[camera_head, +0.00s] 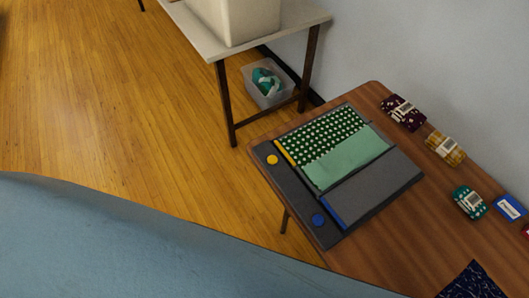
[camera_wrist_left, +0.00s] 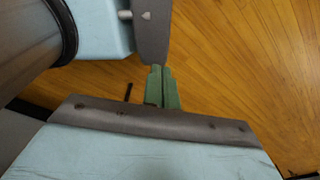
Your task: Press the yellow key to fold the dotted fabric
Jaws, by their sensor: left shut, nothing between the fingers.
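The yellow key (camera_head: 272,160) is a round button on the left border of a dark folding board (camera_head: 330,238) on the wooden table. The dotted fabric (camera_head: 318,131), dark green with white dots, lies on the board's far part. Its plain light green side (camera_head: 345,160) shows over the middle of the board. A blue key (camera_head: 318,220) sits nearer on the same border. My left gripper (camera_wrist_left: 162,88) shows in the left wrist view with its green fingers together and empty, over the wood floor, away from the board. My right gripper is in neither view.
Folded fabric bundles in maroon (camera_head: 403,112), yellow check (camera_head: 445,148) and teal (camera_head: 468,202) lie along the table's right side. A blue card (camera_head: 510,207) and a dark navy cloth (camera_head: 472,283) lie nearer. A clear bin (camera_head: 268,92) stands under a white table (camera_head: 216,47).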

